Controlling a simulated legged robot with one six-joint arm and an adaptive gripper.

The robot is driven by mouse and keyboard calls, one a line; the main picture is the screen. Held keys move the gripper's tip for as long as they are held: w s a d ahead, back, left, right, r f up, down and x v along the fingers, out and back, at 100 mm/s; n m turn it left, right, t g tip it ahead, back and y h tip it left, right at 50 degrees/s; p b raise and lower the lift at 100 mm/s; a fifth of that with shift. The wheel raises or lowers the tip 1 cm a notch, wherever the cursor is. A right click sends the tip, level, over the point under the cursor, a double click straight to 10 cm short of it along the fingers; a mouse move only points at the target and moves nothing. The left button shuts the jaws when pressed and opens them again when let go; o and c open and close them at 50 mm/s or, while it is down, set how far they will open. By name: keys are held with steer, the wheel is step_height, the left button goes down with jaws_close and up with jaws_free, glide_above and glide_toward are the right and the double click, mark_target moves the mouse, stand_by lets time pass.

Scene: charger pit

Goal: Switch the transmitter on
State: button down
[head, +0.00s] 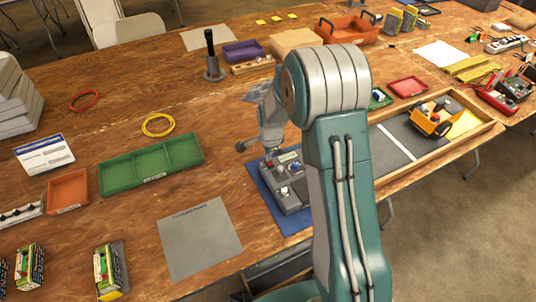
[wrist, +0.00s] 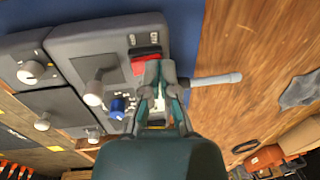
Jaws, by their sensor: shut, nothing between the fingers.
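The transmitter (head: 294,201) is a grey box with knobs and sticks, on a blue mat (head: 266,199) at the table's near edge. My arm hides part of it in the head view. In the wrist view the transmitter (wrist: 80,45) fills the upper left, with a red switch (wrist: 145,64) under a black strip, pale sticks and a blue knob (wrist: 117,107). My gripper (wrist: 160,68) is shut and empty. Its tips appear right beside the red switch; I cannot tell whether they touch it. The switch's on or off position is unclear.
A pale rod (wrist: 217,79) sticks out right of my fingers. A tray with a yellow toy truck (head: 431,120) lies to the right. A green divided tray (head: 152,163) and a grey mat (head: 200,240) lie left. Bare wood lies between them.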

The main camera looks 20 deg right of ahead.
steer(key=shift+s+f, duration=0.1)
steer(key=shift+s, duration=0.1)
steer(key=shift+s+d+r, duration=0.15)
steer(key=shift+s+r, duration=0.05)
steer(key=shift+s, duration=0.4)
